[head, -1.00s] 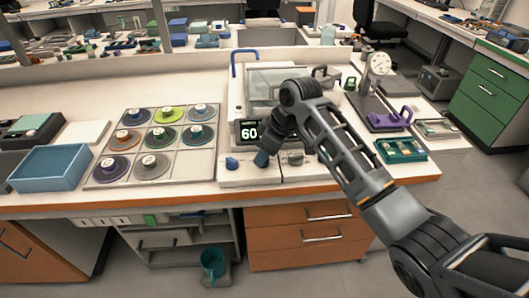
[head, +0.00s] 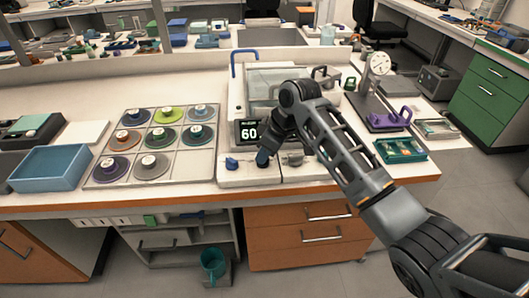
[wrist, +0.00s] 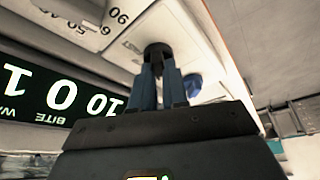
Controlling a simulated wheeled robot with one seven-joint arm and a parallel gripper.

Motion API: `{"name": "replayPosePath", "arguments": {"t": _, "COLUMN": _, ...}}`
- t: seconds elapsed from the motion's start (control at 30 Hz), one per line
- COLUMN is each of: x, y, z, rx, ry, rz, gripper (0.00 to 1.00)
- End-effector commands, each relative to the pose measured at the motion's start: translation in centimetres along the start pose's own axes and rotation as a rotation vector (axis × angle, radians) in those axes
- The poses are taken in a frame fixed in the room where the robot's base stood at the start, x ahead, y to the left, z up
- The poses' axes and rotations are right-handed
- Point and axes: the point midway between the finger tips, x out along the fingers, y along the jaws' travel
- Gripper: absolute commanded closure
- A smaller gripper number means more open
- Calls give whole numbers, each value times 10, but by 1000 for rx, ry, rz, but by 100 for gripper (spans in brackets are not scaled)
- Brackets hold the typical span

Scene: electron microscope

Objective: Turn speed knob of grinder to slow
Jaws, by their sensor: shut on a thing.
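The grinder (head: 275,85) is a pale machine with a clear cover, standing in the middle of the bench. Its dark display (head: 249,132) reads 60 in the head view. In the wrist view, my blue fingers (wrist: 160,85) are shut on a dark knob (wrist: 157,52). The blue knob (wrist: 193,84) shows just beside them.
A tray of several coloured discs (head: 172,151) lies left of the grinder, with a blue bin (head: 48,168) beyond it. A dial gauge stand (head: 377,75) and a teal box (head: 402,150) are on the right. The bench's front edge is just below the panel.

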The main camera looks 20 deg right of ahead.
Motion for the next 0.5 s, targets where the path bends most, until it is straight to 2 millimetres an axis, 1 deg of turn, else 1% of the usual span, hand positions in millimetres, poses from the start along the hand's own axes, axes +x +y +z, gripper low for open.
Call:
{"name": "replayPosePath", "arguments": {"t": 0.27, "x": -2, "y": -2, "z": -1, "rx": 74, "ry": -1, "rz": 27, "gripper": 100}}
{"name": "replayPosePath", "arguments": {"t": 0.5, "x": -4, "y": -4, "z": -2, "rx": 238, "ry": -2, "rz": 96, "gripper": 100}}
